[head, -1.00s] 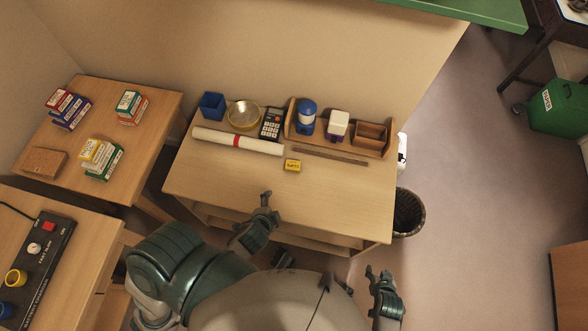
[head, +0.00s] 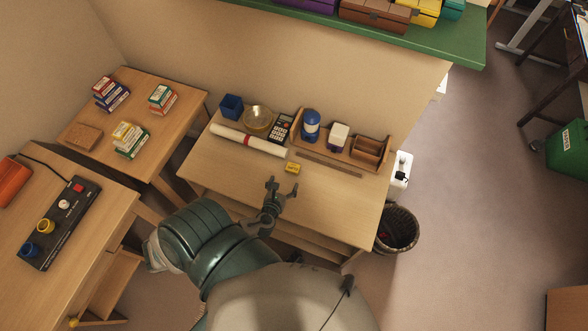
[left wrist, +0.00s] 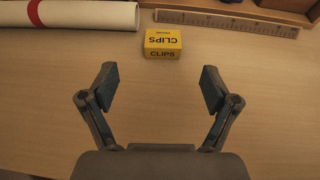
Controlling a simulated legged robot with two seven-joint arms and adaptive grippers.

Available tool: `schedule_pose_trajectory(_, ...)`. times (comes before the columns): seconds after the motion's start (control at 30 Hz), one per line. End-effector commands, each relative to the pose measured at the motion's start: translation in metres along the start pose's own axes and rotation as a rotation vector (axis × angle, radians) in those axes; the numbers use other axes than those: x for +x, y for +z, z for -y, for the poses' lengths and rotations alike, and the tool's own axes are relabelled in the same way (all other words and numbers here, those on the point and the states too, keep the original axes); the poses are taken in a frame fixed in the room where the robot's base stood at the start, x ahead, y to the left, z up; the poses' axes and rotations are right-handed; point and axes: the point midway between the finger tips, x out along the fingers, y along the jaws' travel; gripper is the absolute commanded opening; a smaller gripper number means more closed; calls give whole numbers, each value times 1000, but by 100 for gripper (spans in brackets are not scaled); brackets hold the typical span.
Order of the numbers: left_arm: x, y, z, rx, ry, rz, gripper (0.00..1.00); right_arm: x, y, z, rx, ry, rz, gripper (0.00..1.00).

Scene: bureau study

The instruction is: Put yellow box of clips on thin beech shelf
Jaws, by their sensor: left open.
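The small yellow box of clips (head: 292,168) lies on the light wooden desk (head: 330,206), in front of the ruler. In the left wrist view the box (left wrist: 162,43) is ahead of the fingers, between their lines, label facing up. My left gripper (head: 283,188) is open and empty over the desk's front part, a short way from the box, not touching it. Its two fingers (left wrist: 158,88) are spread wide. Light wooden boards (head: 306,236) show under the desk top; I cannot tell which is the thin beech shelf. My right gripper is out of view.
Behind the box are a rolled paper (head: 247,141), a ruler (head: 330,163), a calculator (head: 281,127) and a wooden organiser (head: 354,158) with a blue jar (head: 311,125). A wicker basket (head: 398,230) stands right of the desk. Bare desk lies around the box.

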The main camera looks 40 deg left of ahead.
Motion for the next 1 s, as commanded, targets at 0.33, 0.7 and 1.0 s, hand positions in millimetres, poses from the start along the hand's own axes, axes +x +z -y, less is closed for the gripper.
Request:
schedule_pose_trajectory(0.33, 60, -2, -6, -9, -1, -4, 88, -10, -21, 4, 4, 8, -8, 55)
schedule_pose_trajectory(0.7, 104, -1, 7, -5, 1, -1, 88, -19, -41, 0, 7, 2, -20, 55)
schedule_pose_trajectory(1.0, 112, -1, 5, -8, 0, -3, 88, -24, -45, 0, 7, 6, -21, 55)
